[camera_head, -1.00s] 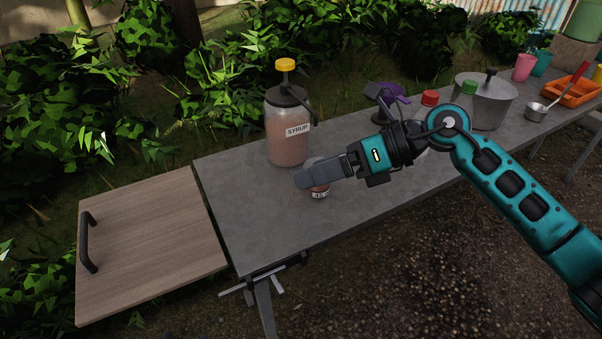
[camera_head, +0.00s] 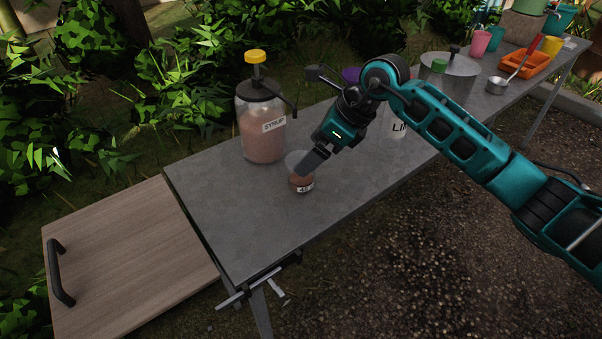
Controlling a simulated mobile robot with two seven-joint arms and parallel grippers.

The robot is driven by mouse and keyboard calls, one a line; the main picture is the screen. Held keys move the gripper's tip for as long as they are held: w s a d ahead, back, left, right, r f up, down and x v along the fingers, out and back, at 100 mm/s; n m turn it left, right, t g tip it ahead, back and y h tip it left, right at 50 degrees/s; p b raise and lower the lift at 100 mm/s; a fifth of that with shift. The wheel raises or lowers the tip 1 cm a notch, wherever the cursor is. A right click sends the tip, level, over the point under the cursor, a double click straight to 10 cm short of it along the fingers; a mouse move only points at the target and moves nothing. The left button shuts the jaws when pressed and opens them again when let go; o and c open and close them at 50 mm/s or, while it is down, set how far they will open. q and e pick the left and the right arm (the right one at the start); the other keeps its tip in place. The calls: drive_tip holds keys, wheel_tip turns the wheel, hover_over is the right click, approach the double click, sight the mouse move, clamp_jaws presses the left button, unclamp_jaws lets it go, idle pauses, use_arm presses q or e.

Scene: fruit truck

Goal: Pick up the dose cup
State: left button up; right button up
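The dose cup (camera_head: 301,184) is a small clear cup with reddish-brown content and a white label that reads about "45". It appears to stand upright on the grey table, just right of the syrup bottle. My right gripper (camera_head: 306,167) comes in from the upper right, pointing down and left. Its dark fingers overlap the cup's upper right part. I cannot tell whether a finger is inside the rim or only in front of it, or how far apart the fingers are. My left gripper is not in view.
The syrup pump bottle (camera_head: 262,132) with a yellow top stands close behind the cup. A white labelled container (camera_head: 394,124), a metal pot (camera_head: 458,72), a ladle (camera_head: 497,85) and an orange tray (camera_head: 524,64) are farther right. The table (camera_head: 245,228) is clear in front.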

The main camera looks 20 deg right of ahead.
drive_tip(key=shift+x, duration=2.75)
drive_tip(key=shift+w+d, duration=0.2)
drive_tip(key=shift+c, duration=0.5)
drive_tip(key=c, duration=1.1)
drive_tip(key=shift+r, duration=0.2)
